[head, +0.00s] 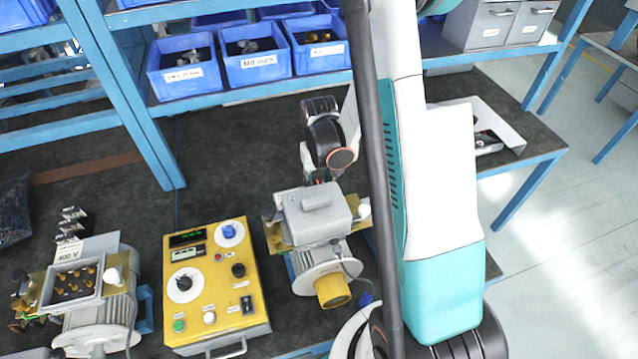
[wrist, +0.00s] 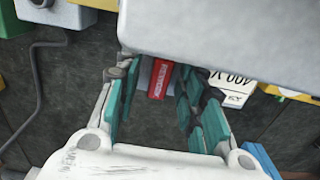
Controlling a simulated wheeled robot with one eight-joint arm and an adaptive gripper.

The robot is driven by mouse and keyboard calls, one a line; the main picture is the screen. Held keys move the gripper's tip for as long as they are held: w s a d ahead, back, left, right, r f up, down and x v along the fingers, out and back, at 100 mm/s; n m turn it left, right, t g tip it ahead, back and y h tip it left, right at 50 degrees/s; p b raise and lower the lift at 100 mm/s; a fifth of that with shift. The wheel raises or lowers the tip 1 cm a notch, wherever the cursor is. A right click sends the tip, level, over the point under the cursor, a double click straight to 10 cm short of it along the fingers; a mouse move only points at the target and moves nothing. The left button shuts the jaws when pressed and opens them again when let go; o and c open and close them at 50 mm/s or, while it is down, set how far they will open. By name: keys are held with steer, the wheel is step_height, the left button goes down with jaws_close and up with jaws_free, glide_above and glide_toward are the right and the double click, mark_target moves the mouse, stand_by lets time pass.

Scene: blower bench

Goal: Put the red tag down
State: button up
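The red tag (wrist: 161,79) with white lettering shows in the wrist view between the teal-padded fingers of my gripper (wrist: 154,72). Dark gaps show on both sides between the tag and the pads, and the fingers stand apart. I cannot tell whether the tag lies on the bench or hangs from something. In the head view my gripper (head: 321,172) points down just behind the grey terminal box (head: 318,215) of the right motor. The fingertips are mostly hidden there, with only a speck of red near them.
The box also fills the top of the wrist view (wrist: 230,35), close to my fingers. A white "400 V" plate (wrist: 234,88) is right of them. A yellow test unit (head: 212,285) and another motor (head: 95,305) stand left. Blue bins (head: 185,75) line the shelf behind; dark bench is clear between.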

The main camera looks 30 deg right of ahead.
step_height(320, 180, up, 12)
steer(key=p, duration=0.1)
stand_by(0.4)
stand_by(0.4)
